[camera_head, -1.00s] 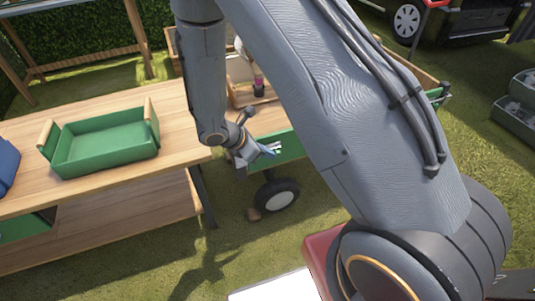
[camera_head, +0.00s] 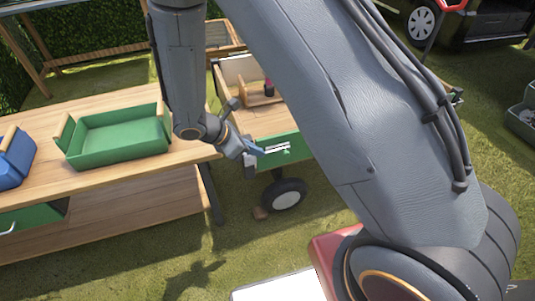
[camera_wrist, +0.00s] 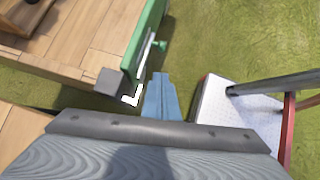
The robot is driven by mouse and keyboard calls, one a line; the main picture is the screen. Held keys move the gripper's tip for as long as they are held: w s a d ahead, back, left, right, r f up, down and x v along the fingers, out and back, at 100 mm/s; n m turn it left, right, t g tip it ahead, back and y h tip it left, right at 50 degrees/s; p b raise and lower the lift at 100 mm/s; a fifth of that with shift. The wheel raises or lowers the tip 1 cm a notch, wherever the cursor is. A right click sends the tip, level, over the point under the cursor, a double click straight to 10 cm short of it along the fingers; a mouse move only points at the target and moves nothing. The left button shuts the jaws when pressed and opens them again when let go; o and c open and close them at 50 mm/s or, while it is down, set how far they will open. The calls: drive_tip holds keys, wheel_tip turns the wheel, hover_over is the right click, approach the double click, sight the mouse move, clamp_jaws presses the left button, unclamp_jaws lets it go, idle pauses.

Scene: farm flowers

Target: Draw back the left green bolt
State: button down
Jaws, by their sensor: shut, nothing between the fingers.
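The green end board (camera_head: 295,148) of the wooden cart carries a pale metal bolt (camera_head: 277,149) near its left end. In the wrist view the green board (camera_wrist: 146,32) runs along the left of my fingers, with a bolt rod and small greenish knob (camera_wrist: 158,46) on its outer face. My gripper (camera_head: 258,151) is shut and empty, its blue fingers together just left of the bolt in the head view. In the wrist view the fingertips (camera_wrist: 161,76) are beside the board's near end, apart from the knob. I cannot tell whether they touch the board.
A wooden table (camera_head: 100,185) on the left holds a green tray (camera_head: 118,138) and a blue tray (camera_head: 14,160). The cart's wheel (camera_head: 284,195) stands below the board. A wooden holder with a dark pot (camera_head: 268,88) is inside the cart.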

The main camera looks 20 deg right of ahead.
drive_tip(key=shift+v, duration=2.2)
drive_tip(key=s+d+r+m+g+y+p, duration=0.1)
drive_tip(key=s+d+r+m+y, duration=0.3)
drive_tip(key=s+r+m, duration=0.4)
drive_tip(key=s+d+r+m+y+p, duration=0.2)
drive_tip(key=s+d+r+m+y, duration=0.2)
drive_tip(key=m, duration=0.8)
drive_tip(key=s+d+r, duration=0.2)
drive_tip(key=s+r, duration=0.2)
drive_tip(key=shift+m+g, duration=0.4)
drive_tip(key=shift+d+r, duration=0.1)
